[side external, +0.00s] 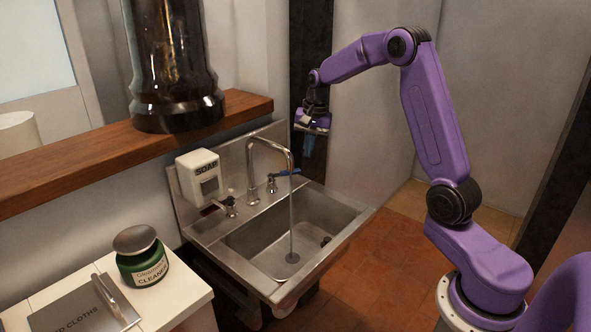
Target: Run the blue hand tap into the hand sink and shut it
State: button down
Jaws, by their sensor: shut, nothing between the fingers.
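The steel hand sink (240,240) stands against the wall in the middle of the side external view. Its curved spout (268,141) rises at the back, and a thin stream of water (291,215) falls from it to the drain area of the basin. The blue hand tap (287,172) is at the back right of the sink, its lever partly behind the stream and spout end. My gripper (308,155) points down above and to the right of the blue tap. It is shut and empty, apart from the lever.
A second tap (229,206) with a dark red lever is left of the spout. A white soap dispenser (199,176) is on the splashback. A wooden shelf (80,163) with a dark glossy object (172,60) runs behind. A green cleaner jar (143,262) stands on the left counter.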

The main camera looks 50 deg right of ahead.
notch_tip(320, 180, up, 4)
jog(key=a+n+t+h, duration=0.2)
jog(key=n+h, duration=0.1)
jog(key=n, duration=0.2)
send_near(285, 175)
jog(key=d+f, duration=0.3)
jog(key=f, duration=0.3)
jog(key=shift+s, duration=0.3)
jog(key=shift+d, duration=0.1)
